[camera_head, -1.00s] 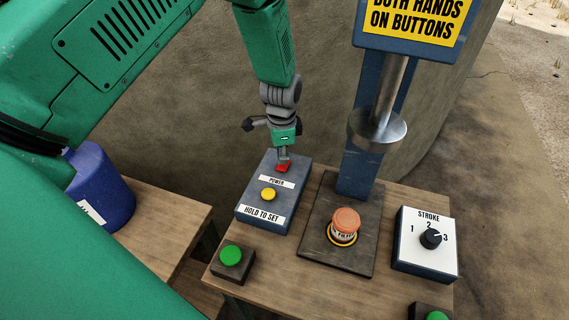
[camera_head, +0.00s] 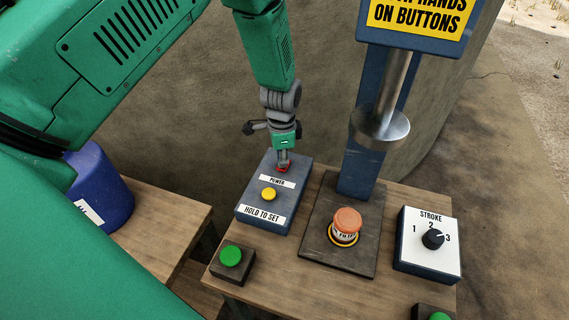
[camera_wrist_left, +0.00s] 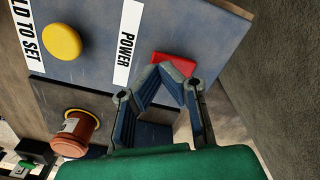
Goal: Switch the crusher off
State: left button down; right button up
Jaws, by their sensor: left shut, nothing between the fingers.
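The crusher's blue control box (camera_head: 246,220) sits on the wooden bench, with a POWER label, a yellow button (camera_head: 268,194) and a HOLD TO SET label. The red power switch (camera_head: 283,169) is at the box's far end, partly hidden by my left gripper (camera_head: 283,162). In the left wrist view the red switch (camera_wrist_left: 174,63) lies right at the tips of my left gripper (camera_wrist_left: 166,72), which is shut and empty. The fingertips look touching or nearly touching it; I cannot tell which. The crusher's post (camera_head: 362,150) carries a round metal ram (camera_head: 380,128). My right gripper is not in view.
An orange-topped can (camera_head: 346,222) stands on the plate under the ram. A STROKE dial box (camera_head: 428,243) is at the right. Green buttons (camera_head: 231,256) sit at the front corners. A blue container (camera_head: 100,190) stands on another table at the left.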

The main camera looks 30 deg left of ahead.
pick_arm(q)
jog(key=shift+f+b, duration=0.35)
jog(key=shift+f, duration=0.25)
dwell(0.3)
notch_tip(320, 180, up, 7)
jog(key=p, duration=0.6)
dwell(0.5)
jog(key=shift+s+f, duration=0.1)
